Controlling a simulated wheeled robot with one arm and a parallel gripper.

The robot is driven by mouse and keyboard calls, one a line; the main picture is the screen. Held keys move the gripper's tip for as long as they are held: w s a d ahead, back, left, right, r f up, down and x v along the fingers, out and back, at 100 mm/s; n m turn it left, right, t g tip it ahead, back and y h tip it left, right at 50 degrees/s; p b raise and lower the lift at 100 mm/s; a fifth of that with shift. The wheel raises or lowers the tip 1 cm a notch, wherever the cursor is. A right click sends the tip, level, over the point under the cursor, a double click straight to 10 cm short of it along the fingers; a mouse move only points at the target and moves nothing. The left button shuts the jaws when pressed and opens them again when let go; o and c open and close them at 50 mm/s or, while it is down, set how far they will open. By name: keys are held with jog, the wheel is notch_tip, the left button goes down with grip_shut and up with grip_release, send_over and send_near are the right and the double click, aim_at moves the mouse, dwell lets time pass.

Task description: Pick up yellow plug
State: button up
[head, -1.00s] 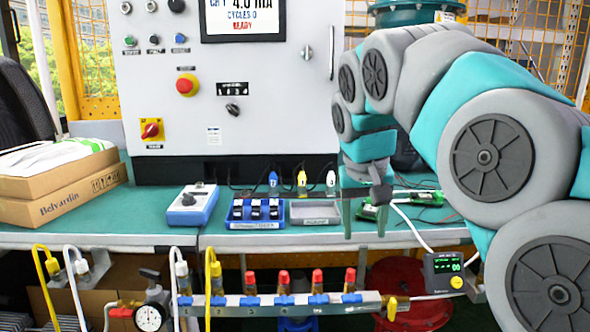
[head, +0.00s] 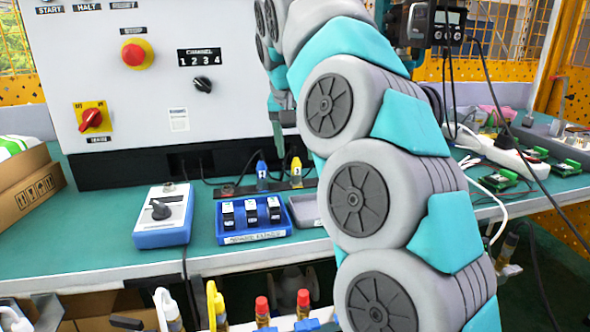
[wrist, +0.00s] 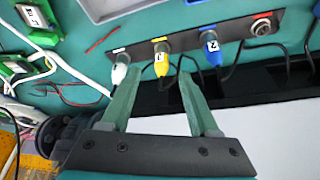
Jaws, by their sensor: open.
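The yellow plug (head: 296,170) stands upright at the back of the bench, in a dark strip in front of the cabinet. In the wrist view the yellow plug (wrist: 161,66) carries a small label and has a black cable. My gripper (wrist: 158,76) is open and empty, its two green fingertips on either side of the yellow plug in the picture. I cannot tell whether they are level with it.
A blue plug (wrist: 212,53) and a white plug (wrist: 119,72) flank the yellow one, with an empty socket (wrist: 262,27) beyond the blue. Cables run behind. A blue tray (head: 252,237) and a blue-grey control box (head: 162,216) stand in front on the bench.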

aim_at(296, 161)
jog(key=shift+x, duration=2.6)
jog(key=shift+a, duration=0.1)
grip_shut()
